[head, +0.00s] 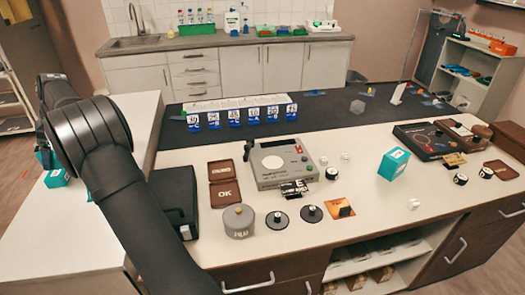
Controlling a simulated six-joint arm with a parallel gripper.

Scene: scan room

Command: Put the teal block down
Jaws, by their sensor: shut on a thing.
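My arm rises at the left of the head view and bends over. My gripper (42,146) is at the far left, mostly hidden behind the arm's dark joints. A further teal block (393,164) with a white label stands on the main table, well to the right and apart from my gripper.
The white counter (75,235) has bare room at its front. The main table holds a grey device (277,162), a grey round tin (239,221), brown OK tiles (224,194), black knobs (311,214) and a black device (430,140). A black case (178,200) lies beside the arm.

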